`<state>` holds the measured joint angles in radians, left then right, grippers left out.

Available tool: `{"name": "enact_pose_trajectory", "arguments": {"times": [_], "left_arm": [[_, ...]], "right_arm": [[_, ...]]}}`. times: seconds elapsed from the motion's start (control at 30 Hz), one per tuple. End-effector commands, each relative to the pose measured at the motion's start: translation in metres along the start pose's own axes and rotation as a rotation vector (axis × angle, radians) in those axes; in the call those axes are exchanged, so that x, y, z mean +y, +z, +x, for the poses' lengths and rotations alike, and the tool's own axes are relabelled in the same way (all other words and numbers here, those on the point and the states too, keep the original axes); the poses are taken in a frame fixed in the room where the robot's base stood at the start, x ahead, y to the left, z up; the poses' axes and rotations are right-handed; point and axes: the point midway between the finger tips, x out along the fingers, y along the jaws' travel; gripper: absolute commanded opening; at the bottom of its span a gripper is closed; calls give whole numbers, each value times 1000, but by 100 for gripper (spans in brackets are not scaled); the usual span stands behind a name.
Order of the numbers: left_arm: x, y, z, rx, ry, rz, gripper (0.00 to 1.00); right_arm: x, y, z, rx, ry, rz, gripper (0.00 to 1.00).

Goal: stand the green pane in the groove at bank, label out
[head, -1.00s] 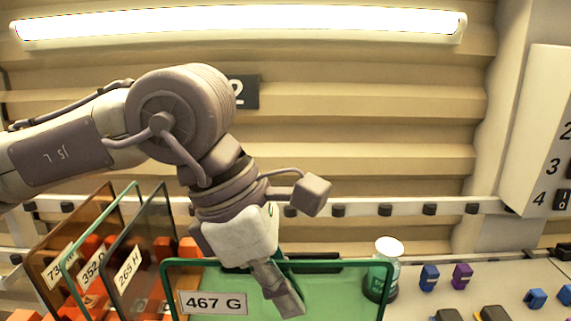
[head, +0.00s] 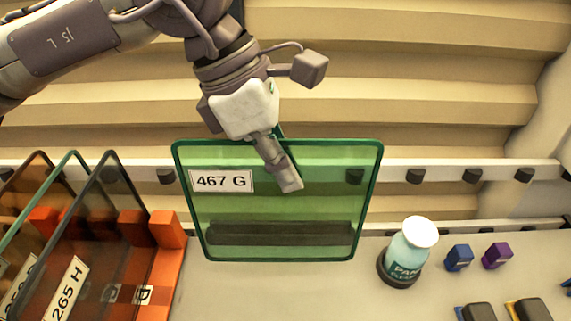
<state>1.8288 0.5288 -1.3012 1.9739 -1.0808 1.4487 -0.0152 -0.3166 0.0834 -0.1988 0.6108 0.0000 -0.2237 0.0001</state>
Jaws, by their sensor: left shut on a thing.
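The green pane (head: 310,195) is a clear, green-rimmed sheet. It hangs roughly upright in the middle of the head view, with its "467 G" label (head: 221,181) facing me at its upper left. My left gripper (head: 284,178) is shut on its top edge, one finger in front of the glass. A long dark bar (head: 280,234) shows through the lower part of the pane; it may hold the groove, but no slot is clear. I cannot tell whether the pane's bottom edge touches anything. My right gripper is not in view.
A white-capped bottle (head: 408,252) stands right of the pane. Blue (head: 459,257) and purple (head: 497,255) blocks lie farther right. Bare bench lies in front of the pane.

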Motion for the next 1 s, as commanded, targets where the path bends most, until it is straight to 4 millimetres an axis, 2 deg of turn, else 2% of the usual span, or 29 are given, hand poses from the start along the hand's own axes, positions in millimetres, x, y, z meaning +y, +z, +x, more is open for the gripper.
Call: {"name": "enact_pose_trajectory", "arguments": {"times": [0.23, 0.33, 0.67, 1.0], "left_arm": [[22, -1, 4, -3, 0, -2, 0], [30, -2, 6, -3, 1, -2, 0], [58, -6, 14, -3, 1, -2, 0], [82, -7, 18, -3, 2, 0, 0]], "right_arm": [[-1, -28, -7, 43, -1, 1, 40], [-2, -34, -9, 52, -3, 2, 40], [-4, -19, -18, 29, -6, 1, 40], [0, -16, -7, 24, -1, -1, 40]]}}
